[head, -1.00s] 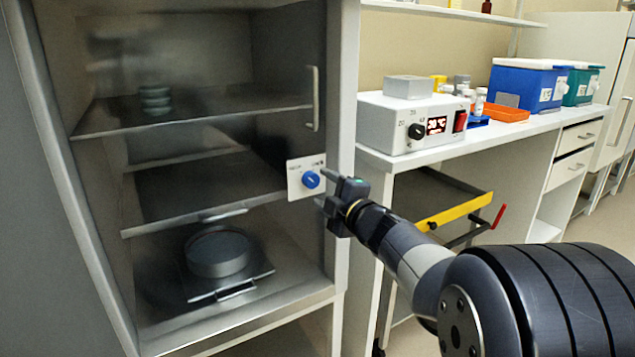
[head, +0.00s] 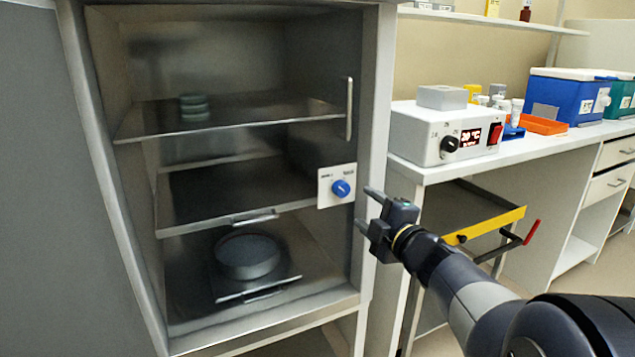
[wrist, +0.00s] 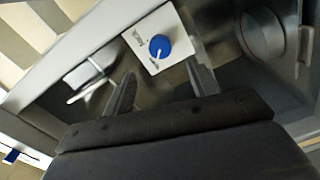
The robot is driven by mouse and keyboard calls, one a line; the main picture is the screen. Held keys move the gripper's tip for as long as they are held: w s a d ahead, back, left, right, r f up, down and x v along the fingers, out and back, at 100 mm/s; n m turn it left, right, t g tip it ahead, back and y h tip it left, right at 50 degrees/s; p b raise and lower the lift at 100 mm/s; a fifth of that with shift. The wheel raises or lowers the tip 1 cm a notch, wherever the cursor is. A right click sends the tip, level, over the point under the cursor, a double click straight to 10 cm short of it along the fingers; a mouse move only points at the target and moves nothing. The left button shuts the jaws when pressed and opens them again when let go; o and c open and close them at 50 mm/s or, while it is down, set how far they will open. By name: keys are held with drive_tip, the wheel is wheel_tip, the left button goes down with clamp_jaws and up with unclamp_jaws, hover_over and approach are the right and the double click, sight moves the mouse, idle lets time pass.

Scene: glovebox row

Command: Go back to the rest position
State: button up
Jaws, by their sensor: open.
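My gripper (head: 368,210) is open and empty. In the head view it is just right of and below the white panel (head: 325,201) with the blue knob (head: 341,188), apart from it. The panel is on the right side of the front of the grey cabinet (head: 379,110). In the wrist view the blue knob (wrist: 159,47) shows beyond and between my two fingers (wrist: 160,92), with clear space between. The knob's pointer mark is visible in the wrist view.
Inside the cabinet are shelves, a stack of dishes (head: 194,106) and a round grey pan (head: 248,257). A vertical handle (head: 349,110) is above the panel.

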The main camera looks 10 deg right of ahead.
sight(344, 191)
drive_tip(key=b+x, duration=0.2)
drive_tip(key=x, duration=0.7)
drive_tip(key=shift+w+a+f, duration=0.1)
drive_tip(key=shift+w, duration=0.1)
